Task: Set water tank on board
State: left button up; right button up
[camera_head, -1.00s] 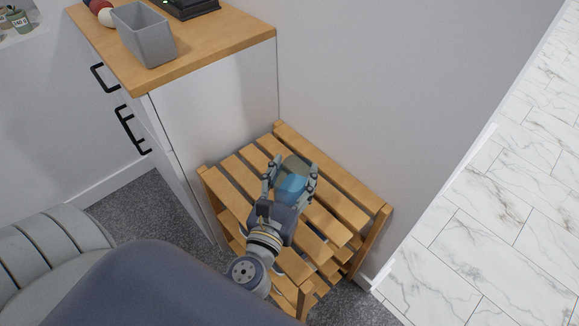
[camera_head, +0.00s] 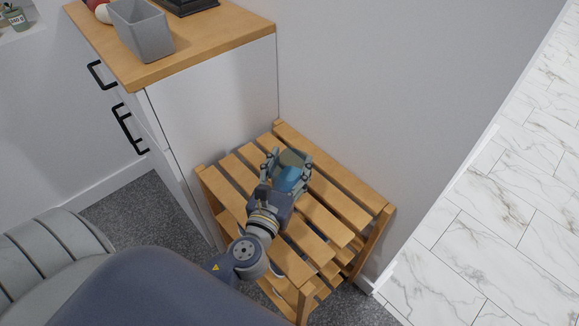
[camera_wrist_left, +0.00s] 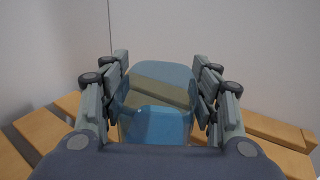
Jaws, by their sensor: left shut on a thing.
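The water tank (camera_head: 290,176) is a see-through container with blue water in its lower part. My left gripper (camera_head: 289,163) is shut on it, with one finger on each side, over the wooden slatted rack. In the left wrist view the water tank (camera_wrist_left: 158,105) stands between the two fingers of the left gripper (camera_wrist_left: 161,90), and rack slats show through its clear wall. I cannot tell whether the tank touches the slats. No thing that is clearly the board can be made out. My right gripper is not in view.
The slatted wooden rack (camera_head: 335,203) stands in the corner against the wall, its top otherwise clear. To its left is a white cabinet (camera_head: 215,100) with a wooden top (camera_head: 220,40), bearing a grey bin (camera_head: 141,32) and a black device (camera_head: 190,5). Marble tiles (camera_head: 500,220) lie to the right.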

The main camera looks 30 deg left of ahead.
pick_arm(q)
jog(key=o, duration=1.6)
jog(key=shift+f, duration=0.1)
